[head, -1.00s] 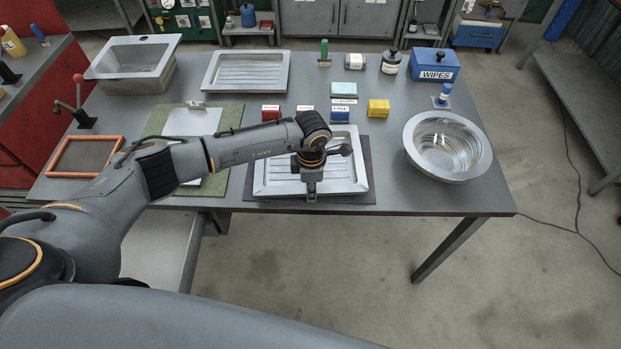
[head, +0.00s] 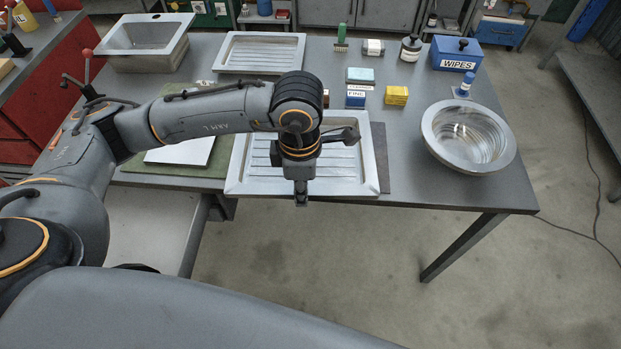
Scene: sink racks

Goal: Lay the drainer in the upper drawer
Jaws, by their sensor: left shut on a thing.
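A pale ribbed metal drainer (head: 345,178) is at the front of the workbench, over a dark mat (head: 380,160). My left gripper (head: 301,198) is shut on the middle of its front rim. The drainer appears raised a little off the mat; the gripper and wrist hide part of it. What looks like a pulled-out drawer (head: 150,232), pale inside, is below the bench's front edge at the left, partly hidden by my arm. I cannot tell whether it is the upper one. My right gripper is not in view.
A second ribbed drainer (head: 262,40) and a sink basin (head: 148,42) stand at the back left. A round metal bowl (head: 468,138) is at the right, near a blue wipes box (head: 456,54). A yellow block (head: 397,95) and small boxes lie behind the held drainer.

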